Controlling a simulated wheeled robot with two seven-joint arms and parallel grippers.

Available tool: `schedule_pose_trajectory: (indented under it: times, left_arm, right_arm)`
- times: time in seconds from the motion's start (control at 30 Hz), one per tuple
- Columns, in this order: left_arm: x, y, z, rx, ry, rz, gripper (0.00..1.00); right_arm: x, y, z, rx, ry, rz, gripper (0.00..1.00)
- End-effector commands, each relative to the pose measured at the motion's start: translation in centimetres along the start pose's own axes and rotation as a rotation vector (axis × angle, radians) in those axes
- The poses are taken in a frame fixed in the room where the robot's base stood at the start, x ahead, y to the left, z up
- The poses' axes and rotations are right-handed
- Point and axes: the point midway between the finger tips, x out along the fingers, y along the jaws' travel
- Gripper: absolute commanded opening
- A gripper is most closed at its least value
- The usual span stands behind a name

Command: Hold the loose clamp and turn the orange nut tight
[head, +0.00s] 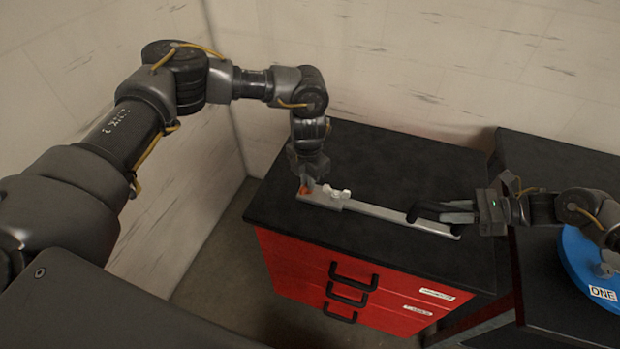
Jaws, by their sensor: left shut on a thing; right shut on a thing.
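A long light grey bar (385,213) lies on the black cabinet top. The orange nut (304,190) is at its left end. My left gripper (306,181) points down over that end and is shut on the orange nut; its fingers hide part of the nut. My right gripper (448,211) comes in from the right, low over the bar's right end. It is shut on a dark piece (420,210), which seems to be the loose clamp; the fingers partly cover it and its exact shape is unclear.
Small white parts (338,193) sit on the bar near its left end. The red drawer cabinet (290,262) has black handles and a black top (400,165), clear behind the bar. A blue round object (580,262) labelled ONE is on the dark surface at right.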

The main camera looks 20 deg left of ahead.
Motion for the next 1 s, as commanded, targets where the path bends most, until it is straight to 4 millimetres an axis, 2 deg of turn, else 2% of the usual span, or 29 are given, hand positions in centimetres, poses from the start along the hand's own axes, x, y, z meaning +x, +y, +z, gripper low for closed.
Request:
schedule_pose_trajectory:
  times: [1.0]
  left_arm:
    - [-0.15,-0.14,0.17,0.967,-0.006,-0.001,0.0]
  right_arm:
    - [0.08,0.03,-0.04,0.001,0.002,0.001,0.0]
